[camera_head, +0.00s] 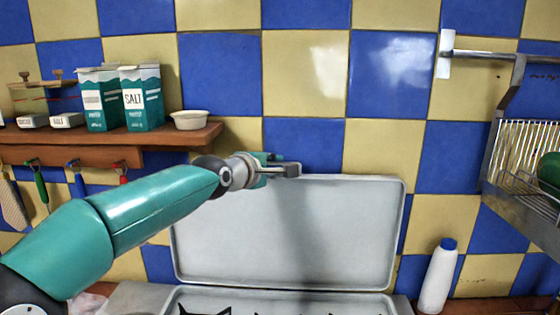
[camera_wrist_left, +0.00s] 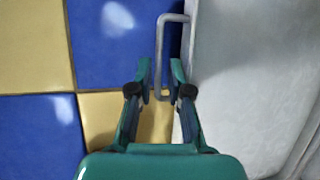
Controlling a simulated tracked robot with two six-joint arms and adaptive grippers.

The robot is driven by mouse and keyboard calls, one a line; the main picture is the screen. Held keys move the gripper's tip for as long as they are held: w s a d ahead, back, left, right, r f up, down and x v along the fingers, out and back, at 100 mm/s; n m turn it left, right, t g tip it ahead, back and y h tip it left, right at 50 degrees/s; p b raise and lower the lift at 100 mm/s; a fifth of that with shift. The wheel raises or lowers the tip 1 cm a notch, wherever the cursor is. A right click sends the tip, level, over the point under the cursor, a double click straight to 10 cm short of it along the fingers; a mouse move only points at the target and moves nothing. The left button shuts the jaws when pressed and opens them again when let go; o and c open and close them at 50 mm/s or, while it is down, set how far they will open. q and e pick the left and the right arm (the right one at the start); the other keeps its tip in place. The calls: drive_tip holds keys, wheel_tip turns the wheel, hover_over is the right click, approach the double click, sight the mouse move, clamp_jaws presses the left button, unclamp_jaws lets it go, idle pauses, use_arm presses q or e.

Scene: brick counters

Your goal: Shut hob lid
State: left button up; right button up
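The hob lid (camera_head: 290,230) is a pale grey panel standing upright, open, against the tiled wall behind the hob (camera_head: 185,294). In the left wrist view the lid (camera_wrist_left: 240,70) fills the right side. A grey U-shaped handle (camera_wrist_left: 160,50) projects from its edge. My left gripper (camera_head: 272,166) is at the lid's top edge, by the handle. In the left wrist view its fingers (camera_wrist_left: 160,72) are apart, with the handle's bar between them and gaps visible beside it. My right gripper is not in view.
A wooden shelf (camera_head: 165,138) at left holds salt cartons (camera_head: 140,98), jars and a white bowl (camera_head: 190,120). Utensils hang below it. A white bottle (camera_head: 438,277) with a blue cap stands right of the hob. A wire dish rack (camera_head: 530,150) is mounted at far right.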

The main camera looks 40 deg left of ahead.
sight(279, 164)
use_arm(q)
drive_tip(key=shift+x, duration=1.5)
clamp_jaws()
